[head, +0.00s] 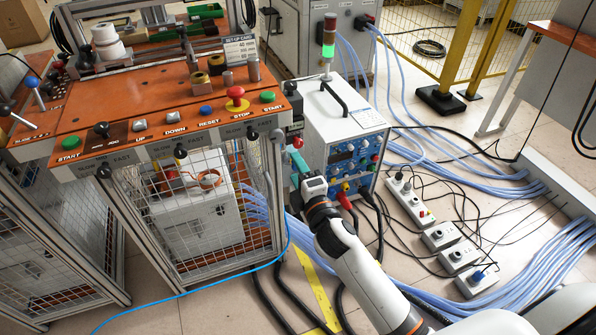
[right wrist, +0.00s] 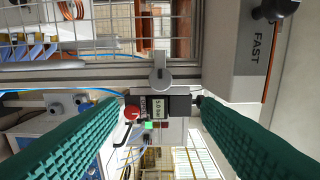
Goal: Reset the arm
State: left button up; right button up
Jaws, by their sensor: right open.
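My right arm (head: 365,265) reaches in from the lower right. Its gripper (head: 297,165) is beside the right side of the orange-topped workstation, in front of the white power unit. In the right wrist view its two green ribbed fingers (right wrist: 162,100) are wide apart, with nothing held between them. Beyond the fingertips is a dark fitting with a "5.0 bar" label (right wrist: 158,110) and a grey lever or knob (right wrist: 161,74). I cannot tell whether the fingers touch it. My left gripper is not in view.
The workstation (head: 130,95) carries buttons, including RESET (head: 206,110), above a mesh cage (head: 205,205). The white power unit (head: 335,110) stands close behind the gripper. Cables and power strips (head: 410,198) cover the floor at right. Some floor is clear in front.

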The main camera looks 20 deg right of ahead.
dwell(0.3)
jog(key=s+d+f+m+g, duration=0.1)
jog(key=s+f+m+g, duration=0.3)
jog(key=f, duration=0.6)
jog(key=s+f+m+g, duration=0.2)
jog(key=s+f, duration=0.4)
jog(key=f, duration=0.5)
jog(key=s+d+f+m+g, duration=0.1)
jog(key=s+f+m+g, duration=0.3)
jog(key=f, duration=0.6)
jog(key=s+a+f+m+g, duration=0.1)
jog(key=s+f+m+g, duration=0.2)
jog(key=s+f, duration=0.6)
jog(key=s+f+m+g, duration=0.25)
jog(key=s+f, duration=0.25)
jog(key=s, duration=0.8)
pick_arm(q)
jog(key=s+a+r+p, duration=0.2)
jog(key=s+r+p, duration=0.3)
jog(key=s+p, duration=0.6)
jog(key=p, duration=0.2)
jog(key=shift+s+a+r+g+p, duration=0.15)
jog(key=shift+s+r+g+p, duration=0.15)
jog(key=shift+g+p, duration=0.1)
pick_arm(e)
jog(key=s+d+r+g, duration=0.1)
jog(key=s+r, duration=0.4)
jog(key=s, duration=0.7)
jog(key=shift+d+r, duration=0.15)
jog(key=shift+d, duration=0.35)
